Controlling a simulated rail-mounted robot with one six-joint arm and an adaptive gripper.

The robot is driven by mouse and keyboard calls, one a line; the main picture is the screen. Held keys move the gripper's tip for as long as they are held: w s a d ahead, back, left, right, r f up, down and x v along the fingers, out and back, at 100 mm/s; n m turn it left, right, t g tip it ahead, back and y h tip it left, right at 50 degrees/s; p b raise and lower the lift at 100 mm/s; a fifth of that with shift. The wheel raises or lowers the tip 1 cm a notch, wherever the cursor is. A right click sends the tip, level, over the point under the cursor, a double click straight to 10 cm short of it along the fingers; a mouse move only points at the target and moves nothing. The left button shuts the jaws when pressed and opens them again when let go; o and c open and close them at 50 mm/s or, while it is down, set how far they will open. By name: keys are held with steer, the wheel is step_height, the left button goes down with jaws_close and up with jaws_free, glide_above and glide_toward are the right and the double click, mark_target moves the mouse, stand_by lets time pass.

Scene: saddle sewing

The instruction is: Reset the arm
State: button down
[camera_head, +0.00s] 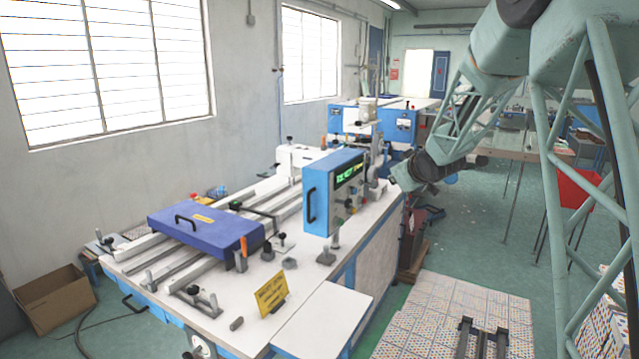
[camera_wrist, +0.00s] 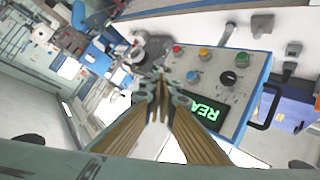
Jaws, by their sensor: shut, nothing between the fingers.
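My arm reaches down from the upper right in the head view, and its gripper (camera_head: 397,178) hangs just right of the blue control box (camera_head: 322,196). In the wrist view the two fingers of my gripper (camera_wrist: 161,84) come together at their tips, with nothing between them. Beyond them is the control panel (camera_wrist: 222,77), with several coloured buttons, black knobs and a lit green display. My gripper appears apart from the panel.
The white machine table (camera_head: 327,317) bears rails, clamps and a blue-purple handled cover (camera_head: 205,226). A cardboard box (camera_head: 55,298) stands on the floor at left. A red bin (camera_head: 573,188) is at right. Patterned stacks (camera_head: 440,315) lie in the foreground. Green floor is open beyond the table.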

steer(key=s+r+m+g+h, duration=0.1)
steer(key=s+r, duration=0.2)
steer(key=s, duration=0.9)
steer(key=s+r+m+g+h, duration=0.1)
steer(key=s+r+m+g, duration=0.15)
steer(key=s, duration=0.85)
steer(key=s+r+m+g, duration=0.1)
steer(key=s+r, duration=0.3)
steer(key=s, duration=0.8)
steer(key=s+a+f+g, duration=0.1)
steer(key=s+f, duration=0.1)
steer(key=s, duration=1.2)
steer(key=s+a+f+m+g, duration=0.1)
steer(key=s+a+f, duration=0.1)
steer(key=s, duration=1.1)
steer(key=s+a+f+m+g+y+b, duration=0.1)
steer(key=s+f+g, duration=0.1)
steer(key=s, duration=1.2)
steer(key=shift+s+a+f, duration=0.25)
steer(key=shift+s+a, duration=0.05)
steer(key=shift+s, duration=0.05)
